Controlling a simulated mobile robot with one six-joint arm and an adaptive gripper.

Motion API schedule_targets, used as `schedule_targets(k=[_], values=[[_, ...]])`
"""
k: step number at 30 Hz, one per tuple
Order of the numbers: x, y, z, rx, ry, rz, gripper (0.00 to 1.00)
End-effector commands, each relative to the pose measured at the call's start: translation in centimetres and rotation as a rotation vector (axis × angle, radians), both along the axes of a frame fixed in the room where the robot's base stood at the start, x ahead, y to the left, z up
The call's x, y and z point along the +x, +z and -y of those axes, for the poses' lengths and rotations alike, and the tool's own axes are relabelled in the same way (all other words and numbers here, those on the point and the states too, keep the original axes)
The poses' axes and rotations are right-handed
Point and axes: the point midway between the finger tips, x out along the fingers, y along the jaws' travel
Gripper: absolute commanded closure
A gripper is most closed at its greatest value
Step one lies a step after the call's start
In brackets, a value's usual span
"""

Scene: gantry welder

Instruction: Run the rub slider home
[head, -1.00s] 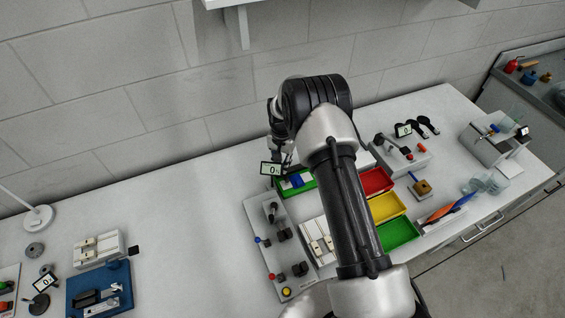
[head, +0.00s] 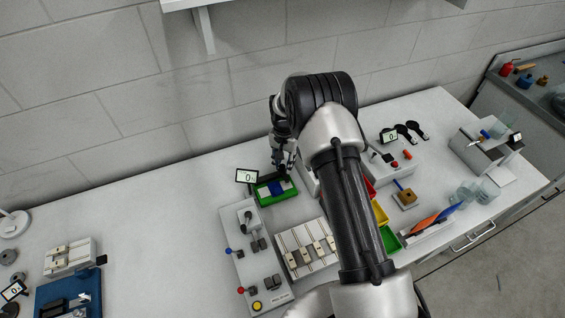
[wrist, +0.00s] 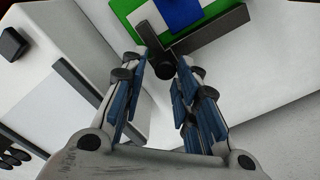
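The rub slider seems to be the green-based unit (head: 264,199) with a blue block (head: 278,187) on it, at the back middle of the bench. In the wrist view the green base (wrist: 128,8) and blue block (wrist: 181,12) show at the top. A dark grey bar (wrist: 215,30) lies along the near side of the block, with a round black knob (wrist: 163,70) close to its left end. My gripper (head: 284,168) is just above the unit. In the wrist view its fingertips (wrist: 163,60) stand apart on either side of the knob, with gaps visible. Contact cannot be told.
A small display reading 0 (head: 247,176) stands at the unit's left. A grey control panel (head: 240,250) with knobs and a white slotted fixture (head: 304,248) lie in front. Coloured bins (head: 390,240) are partly behind my arm.

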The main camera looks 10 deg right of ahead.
Motion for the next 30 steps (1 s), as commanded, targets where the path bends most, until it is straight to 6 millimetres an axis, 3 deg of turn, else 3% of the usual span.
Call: schedule_targets(k=[3,14,17,30], values=[[0.0,0.0,-0.1,0.001,0.000,-0.001,0.61],[0.0,0.3,-0.2,0.002,0.001,-0.001,0.61],[0.0,1.3,-0.2,0.002,0.001,0.001,0.61],[0.0,10.0,-0.2,0.002,0.000,0.001,0.61]])
